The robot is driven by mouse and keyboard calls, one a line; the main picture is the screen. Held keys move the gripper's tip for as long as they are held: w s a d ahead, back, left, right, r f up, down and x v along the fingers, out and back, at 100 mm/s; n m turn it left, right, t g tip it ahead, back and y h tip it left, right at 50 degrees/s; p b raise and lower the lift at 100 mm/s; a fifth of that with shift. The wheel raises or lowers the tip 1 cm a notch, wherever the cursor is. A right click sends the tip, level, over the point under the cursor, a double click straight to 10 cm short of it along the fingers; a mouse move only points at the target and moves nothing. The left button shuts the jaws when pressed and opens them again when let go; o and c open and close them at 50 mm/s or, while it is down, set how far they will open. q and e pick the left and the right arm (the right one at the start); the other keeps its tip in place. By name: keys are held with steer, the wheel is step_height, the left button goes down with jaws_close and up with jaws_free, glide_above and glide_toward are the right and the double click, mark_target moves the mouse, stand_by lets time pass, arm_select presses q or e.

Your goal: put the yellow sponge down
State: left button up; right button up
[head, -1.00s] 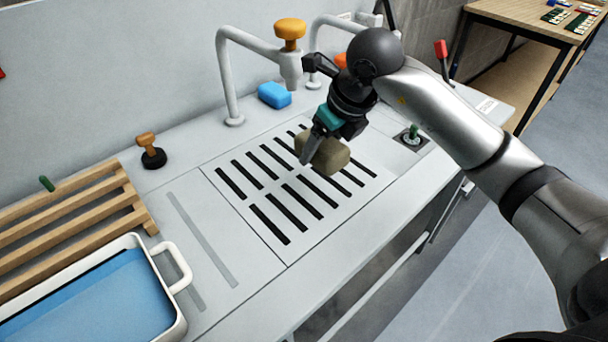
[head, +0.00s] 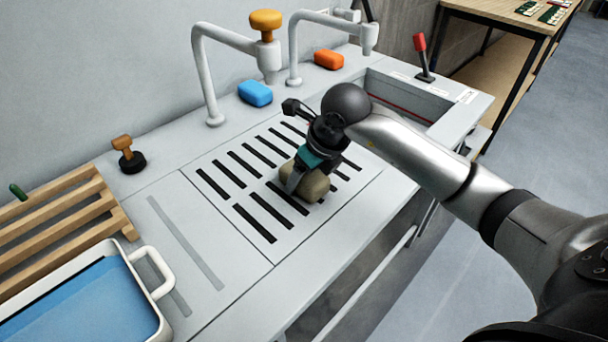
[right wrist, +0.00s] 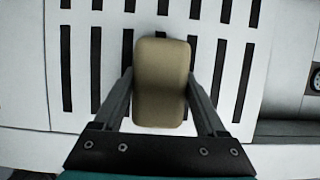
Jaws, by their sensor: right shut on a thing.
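The yellow sponge (head: 313,187) looks dull tan and block-shaped. My right gripper (head: 300,176) is shut on it, over the slotted drain panel of the counter (head: 262,218). In the right wrist view the sponge (right wrist: 161,82) sits between the two fingers (right wrist: 160,98), with the black slots behind it. The sponge is at or very close to the panel; I cannot tell whether it touches. My left gripper is not in view.
A blue sponge (head: 255,93) and an orange sponge (head: 328,59) lie at the back by the taps. A wooden rack (head: 75,215) and a white tray with blue inside (head: 152,326) stand at left. The slotted panel around the held sponge is clear.

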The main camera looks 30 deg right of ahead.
steer(key=o, duration=0.8)
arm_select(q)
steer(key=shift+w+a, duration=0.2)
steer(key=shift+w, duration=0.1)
arm_select(e)
steer(key=o, duration=0.3)
steer(key=shift+o, duration=0.2)
steer(key=shift+r, duration=0.1)
steer(key=p+v, duration=0.2)
steer(key=v, duration=1)
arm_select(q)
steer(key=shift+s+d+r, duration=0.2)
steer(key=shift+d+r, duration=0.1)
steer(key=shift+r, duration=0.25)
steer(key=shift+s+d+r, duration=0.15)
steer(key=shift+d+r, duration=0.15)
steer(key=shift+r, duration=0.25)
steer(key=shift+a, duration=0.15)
